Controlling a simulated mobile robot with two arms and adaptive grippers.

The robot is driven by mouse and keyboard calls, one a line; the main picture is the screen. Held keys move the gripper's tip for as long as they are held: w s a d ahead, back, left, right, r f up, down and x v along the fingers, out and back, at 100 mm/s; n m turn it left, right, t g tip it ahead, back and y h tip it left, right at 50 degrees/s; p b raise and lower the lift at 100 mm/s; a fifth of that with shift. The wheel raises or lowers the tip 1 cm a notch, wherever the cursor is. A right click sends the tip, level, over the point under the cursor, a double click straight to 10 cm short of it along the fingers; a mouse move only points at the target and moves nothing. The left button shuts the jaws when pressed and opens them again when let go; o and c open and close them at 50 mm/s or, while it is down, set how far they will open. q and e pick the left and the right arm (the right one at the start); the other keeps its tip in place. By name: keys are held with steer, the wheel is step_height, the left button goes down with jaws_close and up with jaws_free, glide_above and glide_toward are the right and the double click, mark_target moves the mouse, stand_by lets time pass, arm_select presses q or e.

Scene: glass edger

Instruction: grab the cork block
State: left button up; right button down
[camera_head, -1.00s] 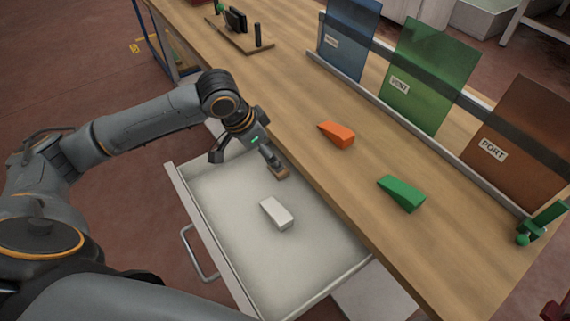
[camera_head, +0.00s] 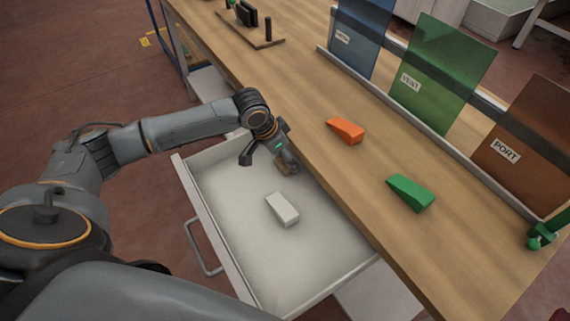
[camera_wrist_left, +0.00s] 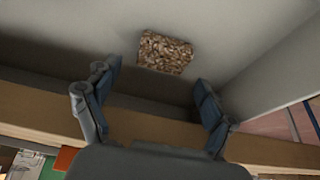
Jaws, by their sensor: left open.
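The cork block (camera_wrist_left: 165,52), speckled brown, lies on the light floor of the open drawer in the left wrist view. In the head view the cork block (camera_head: 287,168) is a small brown patch at the drawer's table-side edge, partly hidden by my gripper. My left gripper (camera_head: 268,161) is over the drawer, pointing down, with its fingers spread. In the left wrist view the left gripper (camera_wrist_left: 154,79) is open and empty. The block appears just beyond the fingertips, between their lines; I see no contact. My right gripper is not in view.
A white block (camera_head: 282,209) lies in the drawer (camera_head: 325,245), nearer me. On the wooden table are an orange wedge (camera_head: 345,130) and a green wedge (camera_head: 410,193). Coloured glass panels (camera_head: 440,75) stand in a rack behind. The drawer's walls and table edge are close to the gripper.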

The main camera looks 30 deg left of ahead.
arm_select(q)
steer(key=shift+x, duration=1.15)
steer(key=c, duration=0.9)
steer(key=shift+o, duration=0.2)
steer(key=shift+r, duration=0.1)
